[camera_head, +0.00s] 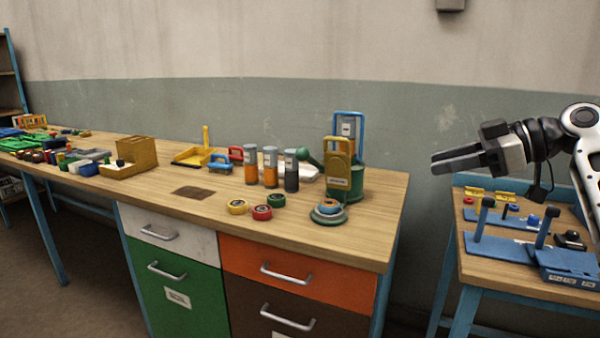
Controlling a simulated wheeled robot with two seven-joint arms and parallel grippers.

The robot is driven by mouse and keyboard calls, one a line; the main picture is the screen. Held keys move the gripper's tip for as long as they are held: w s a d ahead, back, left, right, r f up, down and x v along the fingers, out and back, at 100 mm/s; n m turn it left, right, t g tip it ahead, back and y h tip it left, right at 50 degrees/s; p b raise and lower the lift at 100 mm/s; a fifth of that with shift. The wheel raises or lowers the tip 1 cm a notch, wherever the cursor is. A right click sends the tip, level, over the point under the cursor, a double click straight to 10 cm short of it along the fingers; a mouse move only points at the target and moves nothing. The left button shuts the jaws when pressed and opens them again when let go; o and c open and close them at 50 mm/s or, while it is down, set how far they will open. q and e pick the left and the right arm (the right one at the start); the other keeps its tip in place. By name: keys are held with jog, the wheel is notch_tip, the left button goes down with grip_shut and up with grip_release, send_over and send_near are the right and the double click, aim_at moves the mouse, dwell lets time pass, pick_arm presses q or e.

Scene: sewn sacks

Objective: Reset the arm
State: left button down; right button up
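My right arm comes in from the right edge. My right gripper (436,163) is raised above the small side table and points left, towards the gap beside the long workbench (340,232). Its dark fingers look close together, seen nearly from the side, so I cannot tell whether they touch. I see nothing held at the fingertips. My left gripper and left arm are not in view. No sewn sack can be made out.
The workbench holds several grey-orange cylinders (270,167), a green and yellow device (342,165), tape rolls (262,212) and a wooden box (135,158). The side table (490,268) holds blue stands (570,262). A gap separates the tables. A shelf (12,75) stands far left.

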jog(key=w+a+f+m+t+h, duration=0.1)
jog(key=a+f+m+h, duration=0.1)
jog(key=f, duration=0.8)
jog(key=a+f+m+h, duration=0.1)
jog(key=a+f+m, duration=0.1)
jog(key=f, duration=0.7)
jog(key=s+a+f+m+t+h, duration=0.1)
jog(key=s+f+m+h, duration=0.15)
jog(key=f, duration=0.55)
jog(key=s+a+f+m+h, duration=0.15)
jog(key=s+f, duration=0.25)
jog(key=f, duration=0.4)
jog(key=s+a+f+m+t, duration=0.1)
jog(key=s+a+f+m, duration=0.15)
jog(key=s+f, duration=0.8)
jog(key=s+a+r+t+h, duration=0.1)
jog(key=s+r+t+h, duration=0.1)
jog(key=s, duration=1)
jog(key=shift+s+a+r+m, duration=0.2)
jog(key=shift+a+r+m, duration=0.1)
jog(key=shift+a+m, duration=0.1)
